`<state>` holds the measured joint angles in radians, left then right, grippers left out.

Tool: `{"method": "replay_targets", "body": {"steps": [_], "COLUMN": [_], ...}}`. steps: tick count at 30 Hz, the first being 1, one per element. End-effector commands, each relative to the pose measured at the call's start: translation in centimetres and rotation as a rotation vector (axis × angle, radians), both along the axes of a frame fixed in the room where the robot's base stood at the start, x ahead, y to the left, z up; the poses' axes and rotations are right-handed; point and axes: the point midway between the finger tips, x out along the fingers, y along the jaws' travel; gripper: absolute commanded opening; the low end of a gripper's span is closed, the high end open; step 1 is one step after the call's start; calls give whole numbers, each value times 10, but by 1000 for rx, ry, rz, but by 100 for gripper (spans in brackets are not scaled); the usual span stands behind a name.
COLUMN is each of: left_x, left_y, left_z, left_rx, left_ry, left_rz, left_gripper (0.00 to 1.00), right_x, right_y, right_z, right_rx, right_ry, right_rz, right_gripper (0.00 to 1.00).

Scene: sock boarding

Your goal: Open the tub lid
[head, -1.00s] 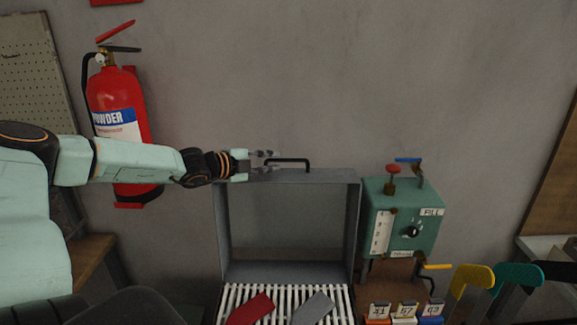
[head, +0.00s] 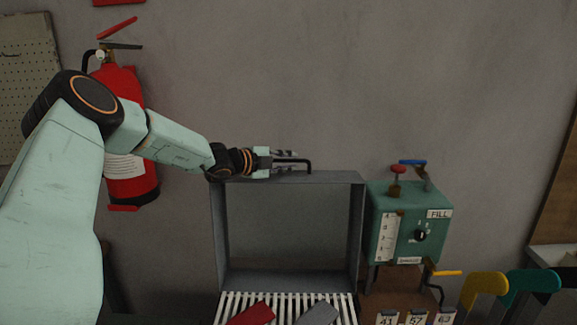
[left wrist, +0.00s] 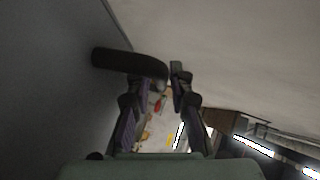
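A grey box-like frame (head: 339,178), which looks like the tub lid, stands upright in the head view. A black bar handle (head: 309,166) sits on its top edge. My left gripper (head: 290,161) is at this handle, coming from the left, with its fingers overlapping it. In the left wrist view the handle (left wrist: 125,62) crosses in front of the left fingertip. The two fingers (left wrist: 160,80) are apart, and I see no firm grip on the handle. White slats (head: 285,304) lie below the frame, with a red sock (head: 252,314) and a grey sock (head: 318,313). My right gripper is out of view.
A green FILL box (head: 405,225) with a dial and taps stands close to the right of the frame. A red fire extinguisher (head: 130,180) is on the wall behind my left arm. Numbered tags and coloured handles (head: 530,283) sit at lower right. The wall above is clear.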

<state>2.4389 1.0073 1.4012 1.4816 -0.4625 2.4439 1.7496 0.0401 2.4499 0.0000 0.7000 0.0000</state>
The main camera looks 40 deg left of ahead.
Motion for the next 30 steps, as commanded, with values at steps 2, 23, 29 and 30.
{"method": "replay_targets", "body": {"steps": [2, 23, 29, 30], "left_x": [2, 3, 3, 3], "left_y": [-1, 0, 0, 0], "left_z": [0, 0, 0, 0], "left_rx": [1, -1, -1, -1], "left_ry": [-1, -2, -2, -2], "left_rz": [-1, 1, 2, 2], "left_gripper": [20, 0, 0, 0], "right_x": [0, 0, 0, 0], "right_y": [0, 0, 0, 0], "right_z": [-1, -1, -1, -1], "right_rx": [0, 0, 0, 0], "right_ry": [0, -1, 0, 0], "right_rz": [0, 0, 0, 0], "right_gripper": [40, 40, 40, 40]}}
